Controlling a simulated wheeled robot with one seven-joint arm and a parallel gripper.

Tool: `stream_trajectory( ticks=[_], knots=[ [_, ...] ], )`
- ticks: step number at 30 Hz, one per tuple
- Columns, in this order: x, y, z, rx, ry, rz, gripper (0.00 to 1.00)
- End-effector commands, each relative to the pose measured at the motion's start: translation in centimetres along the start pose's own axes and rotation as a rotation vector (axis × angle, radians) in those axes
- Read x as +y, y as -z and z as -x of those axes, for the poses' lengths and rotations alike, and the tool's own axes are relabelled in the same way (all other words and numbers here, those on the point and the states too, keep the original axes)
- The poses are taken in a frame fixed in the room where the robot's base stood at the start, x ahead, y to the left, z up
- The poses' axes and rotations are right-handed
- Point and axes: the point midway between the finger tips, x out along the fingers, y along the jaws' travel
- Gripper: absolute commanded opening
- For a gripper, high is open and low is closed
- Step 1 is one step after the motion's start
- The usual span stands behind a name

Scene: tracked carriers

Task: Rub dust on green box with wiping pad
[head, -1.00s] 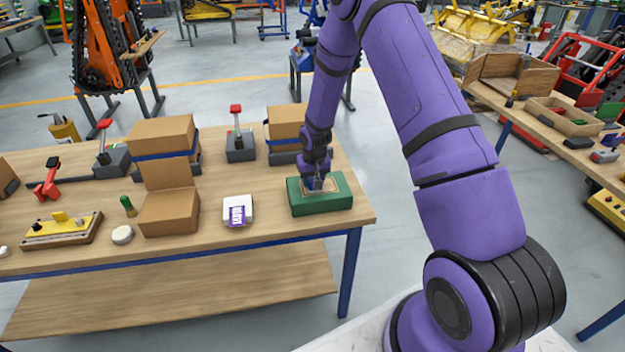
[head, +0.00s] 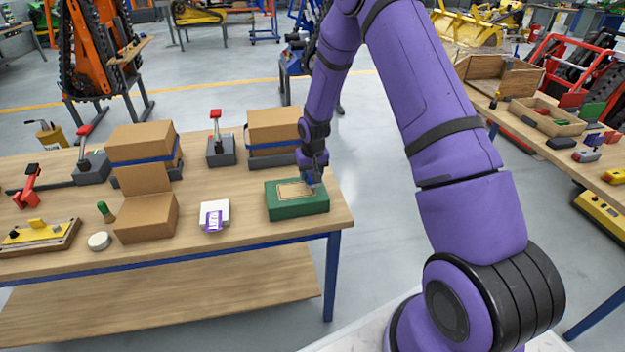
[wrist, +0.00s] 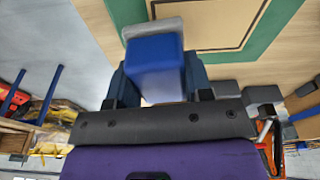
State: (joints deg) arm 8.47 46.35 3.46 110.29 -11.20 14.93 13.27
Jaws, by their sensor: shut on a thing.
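The green box (head: 297,207) sits near the right end of the workbench. A tan dusty patch with a dark outline (head: 293,190) shows on its top. My gripper (head: 312,178) is over the right edge of the box top. In the wrist view my gripper (wrist: 154,85) is shut on the blue handle of the wiping pad (wrist: 153,55). The pad's pale grey base (wrist: 153,27) is beside the outlined patch and overlaps the edge of the green box (wrist: 270,28). I cannot tell whether the pad touches the top. In the head view the pad is mostly hidden by my gripper.
On the workbench (head: 240,225), a white and purple block (head: 214,216) lies left of the green box. Cardboard boxes (head: 147,217) stand further left. A red-topped grey device (head: 220,150) and another cardboard box (head: 272,128) stand behind. The bench ends just right of the box.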

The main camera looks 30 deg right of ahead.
Motion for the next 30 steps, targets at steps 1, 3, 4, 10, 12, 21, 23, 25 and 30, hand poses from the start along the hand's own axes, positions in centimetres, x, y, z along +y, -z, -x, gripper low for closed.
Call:
stream_trajectory(
  ticks=[1, 3, 4, 10, 12, 21, 23, 25, 30],
  knots=[
    [0.0, 0.1, 0.4, -0.002, -0.001, -0.001, 0.18],
    [-0.1, 0.3, 1.0, -0.001, -0.001, 0.000, 0.18],
    [-0.2, 0.3, 1.2, -0.001, -0.001, 0.000, 0.18],
    [-0.5, 0.8, 3.0, -0.001, 0.000, 0.000, 0.18],
    [-0.6, 0.9, 3.6, -0.002, 0.000, 0.000, 0.18],
    [-0.9, 1.3, 5.3, -0.003, 0.000, 0.002, 0.18],
    [-0.9, 1.3, 5.3, -0.003, 0.000, 0.002, 0.18],
    [-0.9, 1.3, 5.3, -0.003, 0.000, 0.002, 0.18],
    [-0.9, 1.3, 5.3, -0.003, 0.000, 0.002, 0.18]
  ],
)
